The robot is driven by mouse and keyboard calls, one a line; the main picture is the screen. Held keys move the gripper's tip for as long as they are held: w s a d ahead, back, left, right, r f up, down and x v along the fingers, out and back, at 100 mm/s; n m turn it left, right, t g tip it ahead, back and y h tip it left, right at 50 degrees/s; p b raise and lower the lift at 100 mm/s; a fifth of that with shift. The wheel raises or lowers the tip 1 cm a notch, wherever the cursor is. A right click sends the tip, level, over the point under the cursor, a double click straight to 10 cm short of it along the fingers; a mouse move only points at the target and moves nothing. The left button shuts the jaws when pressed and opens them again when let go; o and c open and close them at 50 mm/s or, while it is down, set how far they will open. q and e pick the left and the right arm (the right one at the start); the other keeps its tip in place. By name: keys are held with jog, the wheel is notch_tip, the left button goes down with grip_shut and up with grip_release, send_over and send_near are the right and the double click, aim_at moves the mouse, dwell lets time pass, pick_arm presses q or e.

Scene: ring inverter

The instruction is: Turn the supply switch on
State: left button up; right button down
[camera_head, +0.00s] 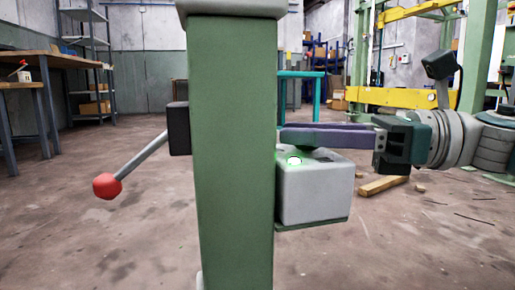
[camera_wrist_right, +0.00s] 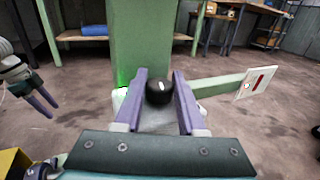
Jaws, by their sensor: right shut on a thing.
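The supply switch looks to be a black round knob (camera_wrist_right: 159,91) with a short white mark, seen in the right wrist view on top of a grey box. The grey box (camera_head: 318,190) is fixed to the right side of a green post (camera_head: 234,150), and a lamp (camera_head: 294,161) on its top glows green. My right gripper (camera_head: 283,138) reaches in from the right, level, just over the box, its purple fingers shut on the knob. The knob is hidden in the head view. My left gripper (camera_wrist_right: 42,104) shows at the left of the right wrist view; its jaw gap is unclear.
A lever with a red knob (camera_head: 107,186) sticks out from a dark block on the post's left side. In the right wrist view a white plate with a red bar (camera_wrist_right: 251,84) stands on a green arm to the right. Floor around the post is mostly open.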

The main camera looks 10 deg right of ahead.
jog(key=shift+n+g+y, duration=0.5)
jog(key=shift+n+g, duration=0.6)
jog(key=shift+g, duration=0.9)
jog(key=shift+f+n+g, duration=0.15)
jog(key=shift+n+g, duration=0.35)
jog(key=c, duration=0.8)
grip_release()
jog(key=shift+o, duration=0.2)
